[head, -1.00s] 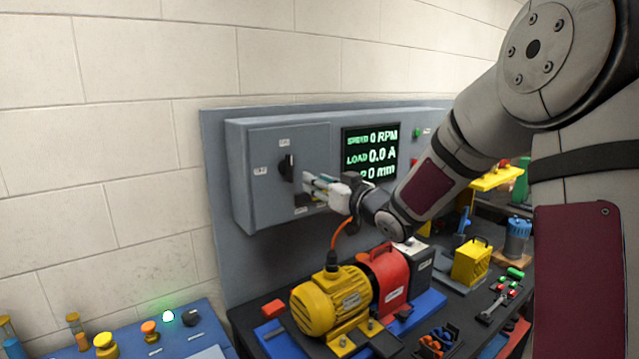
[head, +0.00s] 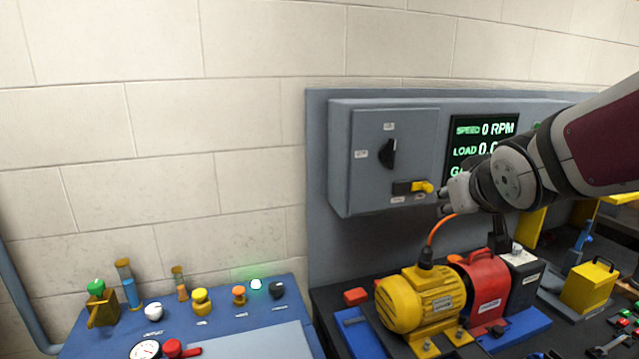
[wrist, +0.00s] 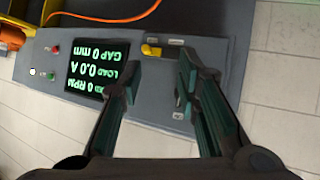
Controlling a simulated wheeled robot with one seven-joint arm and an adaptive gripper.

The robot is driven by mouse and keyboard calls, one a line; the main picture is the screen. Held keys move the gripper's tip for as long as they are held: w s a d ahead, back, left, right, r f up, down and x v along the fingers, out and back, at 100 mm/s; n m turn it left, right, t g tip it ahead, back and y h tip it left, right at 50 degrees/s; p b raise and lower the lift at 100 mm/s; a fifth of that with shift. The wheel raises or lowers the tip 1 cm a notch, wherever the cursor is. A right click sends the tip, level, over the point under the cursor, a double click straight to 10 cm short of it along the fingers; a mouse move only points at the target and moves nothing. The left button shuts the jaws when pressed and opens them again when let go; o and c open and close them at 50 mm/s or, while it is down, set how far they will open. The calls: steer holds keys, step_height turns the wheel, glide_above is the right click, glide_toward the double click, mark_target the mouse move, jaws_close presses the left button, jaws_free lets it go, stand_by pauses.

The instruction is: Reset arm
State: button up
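My gripper (head: 445,202) is just right of the grey switch box (head: 342,160) in the head view, near the yellow lever (head: 423,187) on the box's front. In the wrist view my gripper (wrist: 157,75) has its two dark fingers spread wide apart with nothing between them. The yellow lever (wrist: 151,50) shows beyond the fingers there, apart from them. The black rotary knob (head: 388,154) sits on the box above the lever. My arm comes in from the right and hides part of the display.
The display (head: 483,130) reads 0 RPM. Below my gripper stand a yellow motor (head: 420,300) with an orange cable and a red unit (head: 483,285). The wall area left of the box is clear.

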steer(key=s+a+f+g, duration=0.1)
steer(key=s+f+g, duration=0.1)
steer(key=s, duration=0.5)
steer(key=s+a+f+g+y+b, duration=0.1)
steer(key=s+a+f+g, duration=0.1)
steer(key=s, duration=0.6)
steer(key=s+a+f+g, duration=0.1)
steer(key=s+f, duration=0.1)
steer(key=s, duration=0.5)
steer(key=shift+s+a+f+m+g+y, duration=0.3)
steer(key=shift+s+f+m+g, duration=0.05)
steer(key=shift+f+m+g, duration=0.05)
